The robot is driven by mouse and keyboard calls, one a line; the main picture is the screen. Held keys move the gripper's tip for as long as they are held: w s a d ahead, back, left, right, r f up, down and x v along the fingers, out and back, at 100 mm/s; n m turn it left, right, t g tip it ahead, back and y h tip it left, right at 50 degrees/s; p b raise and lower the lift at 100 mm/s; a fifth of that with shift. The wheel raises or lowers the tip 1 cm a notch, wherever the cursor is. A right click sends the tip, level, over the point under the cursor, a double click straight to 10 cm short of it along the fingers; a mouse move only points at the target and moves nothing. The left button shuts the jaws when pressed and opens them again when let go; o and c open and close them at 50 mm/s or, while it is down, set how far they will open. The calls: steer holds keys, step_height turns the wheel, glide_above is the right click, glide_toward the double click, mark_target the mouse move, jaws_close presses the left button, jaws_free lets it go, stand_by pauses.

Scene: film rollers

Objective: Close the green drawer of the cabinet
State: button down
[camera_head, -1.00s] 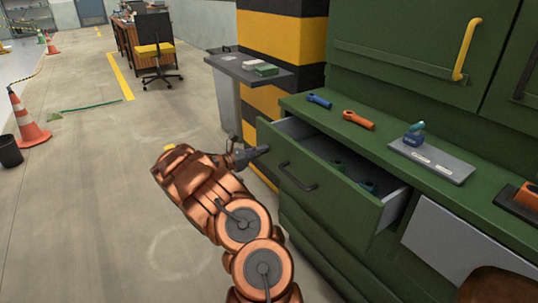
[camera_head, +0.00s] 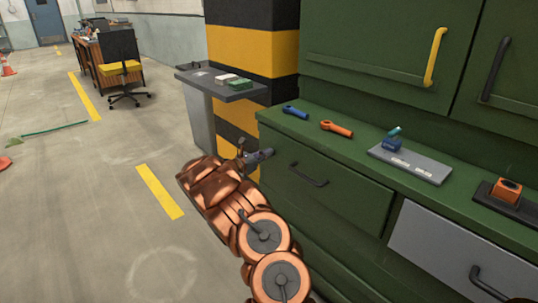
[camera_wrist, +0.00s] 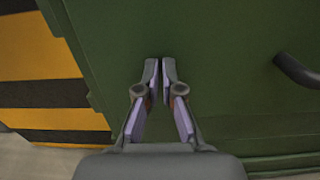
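The green drawer (camera_head: 330,190) is the front panel under the cabinet's countertop, with a dark bar handle (camera_head: 308,174). Its front sits in under the counter edge and no drawer inside shows. My gripper (camera_head: 266,154) is at the upper left part of the drawer front, left of the handle. In the wrist view my gripper (camera_wrist: 161,68) has its fingertips almost together with nothing between them. The fingertips point at the green drawer front (camera_wrist: 225,75) and look very close to it; I cannot tell if they touch. The handle (camera_wrist: 298,71) is to their right.
A blue tool (camera_head: 295,112) and an orange tool (camera_head: 336,129) lie on the countertop beside a grey tray (camera_head: 425,168). A grey drawer (camera_head: 440,245) is at the lower right. A striped pillar (camera_head: 240,45) and grey stand (camera_head: 200,115) are left.

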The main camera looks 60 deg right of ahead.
steer(key=shift+s+d+r, duration=0.1)
steer(key=shift+s+d, duration=0.15)
steer(key=shift+s, duration=0.05)
steer(key=p+v, duration=0.1)
steer(key=v, duration=1.3)
steer(key=shift+w+a, duration=0.25)
